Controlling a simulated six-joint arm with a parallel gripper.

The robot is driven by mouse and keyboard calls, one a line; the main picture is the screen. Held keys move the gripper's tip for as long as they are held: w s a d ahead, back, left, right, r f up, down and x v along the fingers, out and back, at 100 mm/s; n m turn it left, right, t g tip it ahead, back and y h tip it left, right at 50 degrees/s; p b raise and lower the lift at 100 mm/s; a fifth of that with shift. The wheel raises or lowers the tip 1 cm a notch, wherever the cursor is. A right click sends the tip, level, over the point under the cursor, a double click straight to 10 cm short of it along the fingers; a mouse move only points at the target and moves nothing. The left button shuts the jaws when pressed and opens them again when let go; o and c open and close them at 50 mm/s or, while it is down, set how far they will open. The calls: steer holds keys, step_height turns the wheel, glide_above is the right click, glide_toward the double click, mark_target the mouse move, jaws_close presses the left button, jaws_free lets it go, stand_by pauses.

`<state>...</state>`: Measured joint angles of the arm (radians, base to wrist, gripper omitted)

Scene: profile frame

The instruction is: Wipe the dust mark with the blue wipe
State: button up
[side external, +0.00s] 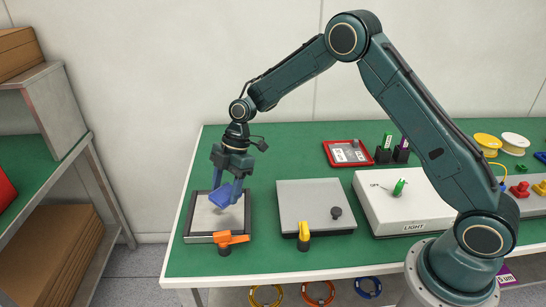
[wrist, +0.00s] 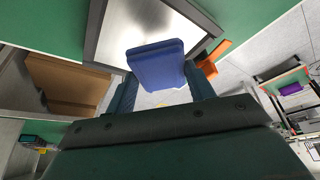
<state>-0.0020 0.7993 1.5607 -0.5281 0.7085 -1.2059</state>
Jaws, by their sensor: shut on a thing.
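My gripper (side external: 228,188) is shut on the blue wipe (side external: 219,196) and holds it tilted over the dark-framed pale plate (side external: 202,219) at the left end of the green bench. In the wrist view the blue wipe (wrist: 158,66) sits between the two fingers, in front of the plate (wrist: 115,42). A grey smudge, which looks like the dust mark (wrist: 153,17), shows on the plate beyond the wipe. The wipe appears to be above the plate; I cannot tell the exact gap. Part of the plate is hidden behind the wipe and fingers.
An orange clamp (side external: 231,239) stands at the plate's front edge. A grey panel (side external: 305,195) with a yellow-handled clamp (side external: 304,232) lies to the right. Further right is a white box (side external: 400,212) marked LIGHT. A red tray (side external: 347,153) lies behind. A shelf (side external: 60,165) stands left.

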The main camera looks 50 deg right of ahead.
steer(key=shift+r, duration=1.5)
steer(key=shift+w, duration=0.15)
